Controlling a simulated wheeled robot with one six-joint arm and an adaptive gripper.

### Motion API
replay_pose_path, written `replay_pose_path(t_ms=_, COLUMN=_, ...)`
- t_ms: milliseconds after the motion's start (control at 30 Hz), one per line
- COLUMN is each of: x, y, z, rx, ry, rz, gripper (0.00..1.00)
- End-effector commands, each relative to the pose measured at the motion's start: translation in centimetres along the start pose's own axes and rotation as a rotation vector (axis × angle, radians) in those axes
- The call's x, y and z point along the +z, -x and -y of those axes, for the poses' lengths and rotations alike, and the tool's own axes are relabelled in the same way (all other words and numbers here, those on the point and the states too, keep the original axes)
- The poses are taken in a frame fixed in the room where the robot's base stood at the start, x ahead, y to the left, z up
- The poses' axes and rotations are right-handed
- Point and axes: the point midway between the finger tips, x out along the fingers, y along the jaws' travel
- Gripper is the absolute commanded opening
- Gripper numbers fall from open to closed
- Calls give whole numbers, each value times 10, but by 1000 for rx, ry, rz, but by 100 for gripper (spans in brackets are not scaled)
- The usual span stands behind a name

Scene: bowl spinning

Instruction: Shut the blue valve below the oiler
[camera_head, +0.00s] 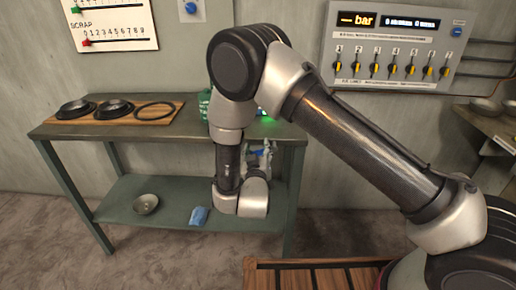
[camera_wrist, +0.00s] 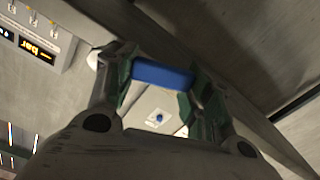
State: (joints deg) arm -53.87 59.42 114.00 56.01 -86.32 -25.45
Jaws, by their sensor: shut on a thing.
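In the wrist view a blue bar-shaped handle (camera_wrist: 162,75), which looks like the blue valve's, lies crosswise between the fingers of my gripper (camera_wrist: 160,79). The fingers, with green inner pads, are closed on its two ends. In the head view my gripper (camera_head: 260,156) is just under the bench top, largely behind my own arm, with a small blue bit showing there. A green object (camera_head: 205,104), perhaps the oiler, stands on the bench, partly hidden by my arm. The valve body and its pipe cannot be made out.
The bench (camera_head: 60,130) holds a wooden board (camera_head: 171,116) with dark bowls and a ring. Its lower shelf (camera_head: 120,205) carries a metal bowl (camera_head: 146,204) and a blue cloth (camera_head: 199,216). A gauge panel (camera_head: 390,45) and a blue wall button (camera_head: 190,8) are behind.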

Motion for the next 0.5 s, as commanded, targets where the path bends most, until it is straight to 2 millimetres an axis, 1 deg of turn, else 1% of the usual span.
replay_pose_path(t_ms=500, x=29, y=0, z=-1, rx=-1, ry=492, rz=1, gripper=8)
